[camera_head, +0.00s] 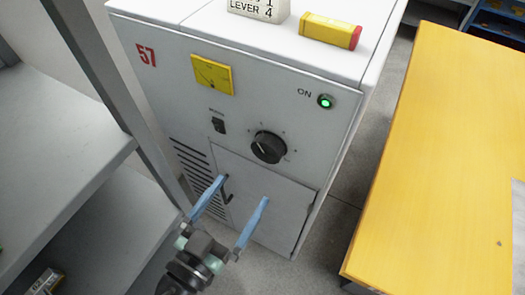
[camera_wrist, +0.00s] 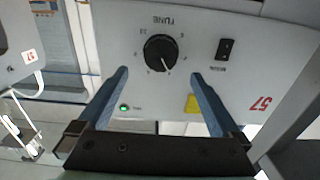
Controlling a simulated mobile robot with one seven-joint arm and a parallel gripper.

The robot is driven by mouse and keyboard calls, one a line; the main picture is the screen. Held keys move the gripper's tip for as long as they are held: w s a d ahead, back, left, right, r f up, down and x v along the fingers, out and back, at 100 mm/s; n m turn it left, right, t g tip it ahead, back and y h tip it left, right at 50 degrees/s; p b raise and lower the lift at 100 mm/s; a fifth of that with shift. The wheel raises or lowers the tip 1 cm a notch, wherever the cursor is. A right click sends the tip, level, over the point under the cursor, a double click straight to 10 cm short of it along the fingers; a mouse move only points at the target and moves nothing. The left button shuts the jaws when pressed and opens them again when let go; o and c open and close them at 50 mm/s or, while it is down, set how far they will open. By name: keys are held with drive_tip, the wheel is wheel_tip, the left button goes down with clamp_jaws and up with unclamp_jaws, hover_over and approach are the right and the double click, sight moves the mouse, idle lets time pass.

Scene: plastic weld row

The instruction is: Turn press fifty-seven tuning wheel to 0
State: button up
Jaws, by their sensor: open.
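The tuning wheel is a round black knob (camera_head: 268,147) on the front panel of the light grey press (camera_head: 318,95), which bears a red 57 (camera_head: 146,56). Its white pointer line aims up and left in the head view. Dial marks ring it, too small to read surely. My gripper (camera_head: 243,190) has blue fingers spread apart and empty, below the knob in the head view. The wrist view shows the panel upside down, with the knob (camera_wrist: 160,53) between and beyond the fingertips of my gripper (camera_wrist: 160,76). I see no contact with the knob.
A yellow-red box (camera_head: 331,30) lies on top of the press. Grey shelving (camera_head: 62,140) stands left, a yellow table (camera_head: 440,160) right.

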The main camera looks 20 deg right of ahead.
sight(264, 155)
drive_tip(key=p+x, duration=0.1)
drive_tip(key=x, duration=0.9)
drive_tip(key=shift+w+d, duration=0.15)
drive_tip(key=shift+w, duration=0.1)
drive_tip(key=c, duration=1.2)
